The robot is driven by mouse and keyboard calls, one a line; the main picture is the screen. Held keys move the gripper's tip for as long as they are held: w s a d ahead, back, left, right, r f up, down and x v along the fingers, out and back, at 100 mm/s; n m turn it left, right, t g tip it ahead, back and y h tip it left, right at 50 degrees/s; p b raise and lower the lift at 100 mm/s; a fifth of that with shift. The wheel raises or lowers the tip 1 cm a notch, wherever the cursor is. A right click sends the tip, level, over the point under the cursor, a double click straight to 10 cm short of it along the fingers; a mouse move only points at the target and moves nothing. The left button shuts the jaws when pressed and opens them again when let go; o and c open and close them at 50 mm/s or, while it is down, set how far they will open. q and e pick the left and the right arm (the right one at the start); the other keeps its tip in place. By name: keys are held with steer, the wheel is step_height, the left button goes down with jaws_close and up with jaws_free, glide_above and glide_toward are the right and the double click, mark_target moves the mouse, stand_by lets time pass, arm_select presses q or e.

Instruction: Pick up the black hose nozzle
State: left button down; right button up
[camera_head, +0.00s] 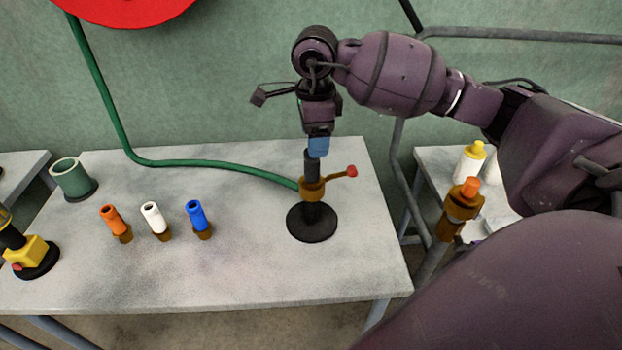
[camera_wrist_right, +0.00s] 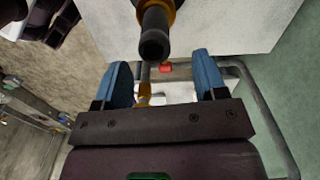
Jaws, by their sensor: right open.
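The black hose nozzle (camera_head: 311,164) stands upright on a brass fitting (camera_head: 312,190) with a red-tipped lever, above a round black base (camera_head: 312,223) on the grey table. It also shows in the right wrist view (camera_wrist_right: 155,36), its open end facing the camera. My right gripper (camera_head: 318,147) points down just above the nozzle's top. In the right wrist view its blue fingers (camera_wrist_right: 164,76) are spread with nothing held between them, and the nozzle is beyond the fingertips, a little left of the middle. My left gripper is not in view.
Orange (camera_head: 111,218), white (camera_head: 152,215) and blue (camera_head: 196,214) nozzles stand in a row on the table (camera_head: 250,275). A green cup (camera_head: 72,178) is at the left. A green hose (camera_head: 200,164) runs to the brass fitting. The front of the table is clear.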

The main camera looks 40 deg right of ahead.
mark_target(311, 164)
steer(key=shift+a+f, duration=0.25)
steer(key=shift+f, duration=1.5)
steer(key=shift+a+f, duration=0.2)
steer(key=shift+f, duration=1.5)
steer(key=c, duration=1.1)
